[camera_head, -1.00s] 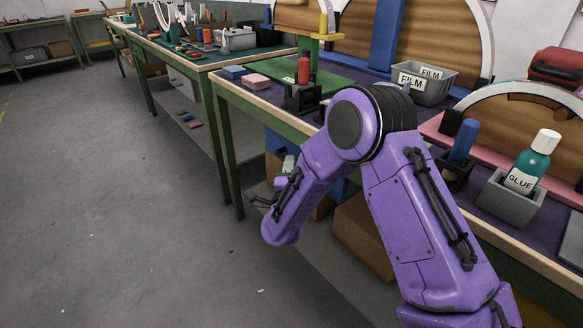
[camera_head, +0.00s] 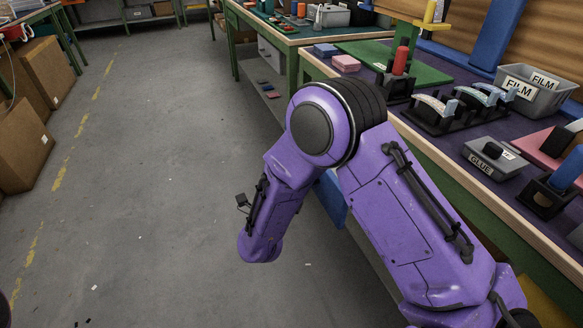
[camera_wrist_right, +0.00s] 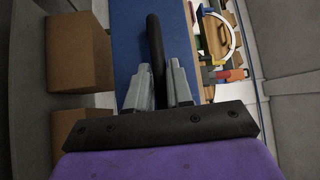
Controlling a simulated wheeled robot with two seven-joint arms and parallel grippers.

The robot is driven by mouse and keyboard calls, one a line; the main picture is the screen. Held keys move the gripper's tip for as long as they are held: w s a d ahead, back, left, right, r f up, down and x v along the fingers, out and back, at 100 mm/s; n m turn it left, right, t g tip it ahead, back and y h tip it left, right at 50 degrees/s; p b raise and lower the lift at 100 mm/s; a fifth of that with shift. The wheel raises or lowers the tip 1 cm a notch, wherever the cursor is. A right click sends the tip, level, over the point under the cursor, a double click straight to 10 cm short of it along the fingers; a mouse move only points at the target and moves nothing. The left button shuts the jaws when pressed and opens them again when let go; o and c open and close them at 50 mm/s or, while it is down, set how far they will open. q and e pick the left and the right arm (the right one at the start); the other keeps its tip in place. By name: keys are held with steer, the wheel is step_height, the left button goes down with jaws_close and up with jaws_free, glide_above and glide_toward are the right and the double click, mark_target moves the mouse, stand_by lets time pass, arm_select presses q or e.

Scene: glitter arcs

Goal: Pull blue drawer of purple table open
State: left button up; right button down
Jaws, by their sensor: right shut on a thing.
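The purple table (camera_head: 455,120) has a purple top with a wooden front edge and stands at the right in the head view. Part of the blue drawer (camera_head: 332,196) shows below that edge, partly hidden behind my purple right arm. In the right wrist view the blue drawer front (camera_wrist_right: 125,35) fills the upper middle, with a dark bar handle (camera_wrist_right: 154,45) on it. My right gripper (camera_wrist_right: 158,85) is shut on this handle, one grey finger on each side. The head view hides this gripper behind the arm. My left gripper is in neither view.
Cardboard boxes (camera_head: 48,75) stand at the left of the head view, and the floor (camera_head: 150,180) between is mostly clear. The tabletop holds a grey film bin (camera_head: 535,92), a glue holder (camera_head: 495,158) and a red bottle (camera_head: 401,57).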

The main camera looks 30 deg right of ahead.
steer(key=shift+a, duration=0.35)
steer(key=c, duration=1.1)
jaws_free()
steer(key=shift+a, duration=0.1)
steer(key=v, duration=1)
steer(key=shift+p, duration=0.4)
steer(key=shift+s+a, duration=0.1)
steer(key=shift+a, duration=0.05)
